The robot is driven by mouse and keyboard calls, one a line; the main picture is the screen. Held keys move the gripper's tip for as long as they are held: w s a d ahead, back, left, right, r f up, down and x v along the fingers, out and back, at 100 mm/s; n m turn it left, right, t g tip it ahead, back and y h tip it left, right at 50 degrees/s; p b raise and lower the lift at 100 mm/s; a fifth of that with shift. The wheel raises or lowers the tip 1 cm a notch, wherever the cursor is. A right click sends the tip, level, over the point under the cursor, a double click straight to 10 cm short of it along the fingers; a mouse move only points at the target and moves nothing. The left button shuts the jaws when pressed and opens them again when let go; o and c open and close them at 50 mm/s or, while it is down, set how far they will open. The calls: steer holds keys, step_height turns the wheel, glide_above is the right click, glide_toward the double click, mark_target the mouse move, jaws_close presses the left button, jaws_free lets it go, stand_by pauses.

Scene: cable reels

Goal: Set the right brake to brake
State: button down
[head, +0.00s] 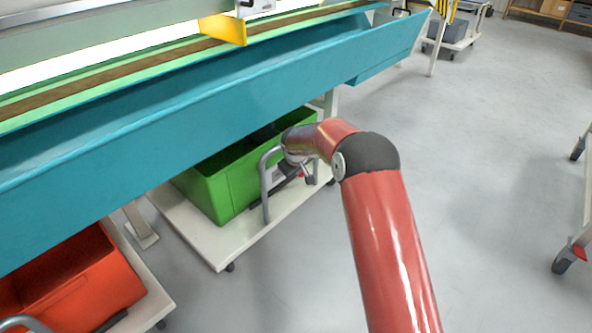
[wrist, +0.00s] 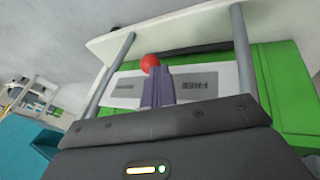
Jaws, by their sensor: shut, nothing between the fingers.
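In the wrist view, a red ball knob (wrist: 150,61) shows just beyond my fingertips. My gripper (wrist: 157,72) is shut and empty, its dark fingers close to the knob; I cannot tell whether they touch. Behind them is a pale label plate (wrist: 215,76) with a dark marking at each end; the right one appears to read FREE, upside down, and the left one is too small to read. The fingers hide the middle of the plate and any lever below the knob. In the head view, my arm reaches to the handle end of the green crate's cart, and my fingers are not clear.
A green crate (head: 205,190) sits on a white wheeled cart (head: 217,243) with a grey tube handle (head: 265,185). A teal trough (head: 150,135) overhangs it. A red-orange crate (head: 75,280) stands at lower left. The floor to the right is open.

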steer(key=shift+w+d+r+n+y+p, duration=0.1)
steer(key=shift+w+d+n+y+p, duration=0.2)
steer(key=shift+d+n+p, duration=0.35)
steer(key=shift+w+d+r+n+y+p, duration=0.1)
steer(key=shift+d+n+y+p, duration=0.3)
steer(key=shift+d+n+p, duration=0.25)
steer(key=n, duration=0.1)
steer(key=n+y+p, duration=0.1)
steer(key=shift+w+d+f+n+g, duration=0.2)
steer(key=shift+w+d+n+g, duration=0.05)
steer(key=shift+w+n+g, duration=0.05)
steer(key=shift+a, duration=0.15)
steer(key=shift+a+b, duration=0.3)
steer(key=shift+a, duration=0.35)
steer(key=shift+s, duration=0.1)
